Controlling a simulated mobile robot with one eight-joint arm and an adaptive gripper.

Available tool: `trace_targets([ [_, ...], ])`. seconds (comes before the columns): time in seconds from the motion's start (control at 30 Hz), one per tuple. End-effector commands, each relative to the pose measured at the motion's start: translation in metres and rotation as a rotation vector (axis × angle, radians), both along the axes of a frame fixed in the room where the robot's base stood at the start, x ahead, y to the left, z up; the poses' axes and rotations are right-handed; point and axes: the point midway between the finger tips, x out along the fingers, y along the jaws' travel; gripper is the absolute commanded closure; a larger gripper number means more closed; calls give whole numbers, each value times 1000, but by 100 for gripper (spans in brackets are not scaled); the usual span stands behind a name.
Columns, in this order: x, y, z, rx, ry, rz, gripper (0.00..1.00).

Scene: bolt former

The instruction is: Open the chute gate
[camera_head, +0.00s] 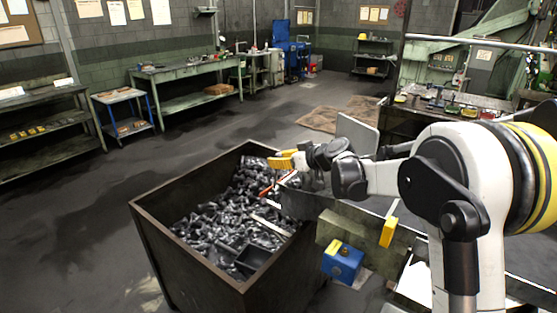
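My arm reaches in from the right, and my gripper (308,159) is above the right rim of a dark bin full of metal bolts. A yellow piece (283,162) shows right at the gripper's tip; I cannot tell whether the fingers hold it or only touch it. Below it, a chute end with a red-orange edge (270,186) juts over the bin. The chute gate itself is not clearly distinguishable, partly hidden by the gripper and arm. The fingers are too small and dark to show whether they are open or shut.
The open-topped bin (167,238) stands in front. Right of it are a blue box with a yellow top (343,261) and a hanging yellow block (388,232). A cluttered machine table (455,101) stands behind my arm. Floor left of the bin is clear; benches line the wall.

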Motion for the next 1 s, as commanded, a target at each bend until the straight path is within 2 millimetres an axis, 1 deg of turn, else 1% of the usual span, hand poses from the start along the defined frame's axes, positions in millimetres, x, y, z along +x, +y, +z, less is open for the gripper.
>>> trace_targets([
  [0.33,0,0,0,0,0,0,54],
  [0.47,-7,-7,5,0,0,-1,54],
  [0.57,-19,-17,12,-1,-1,-2,54],
  [0.8,-56,-51,34,0,0,-2,54],
  [0.9,-68,-61,41,0,0,-2,54],
  [1.0,-76,-69,46,0,0,-1,54],
])
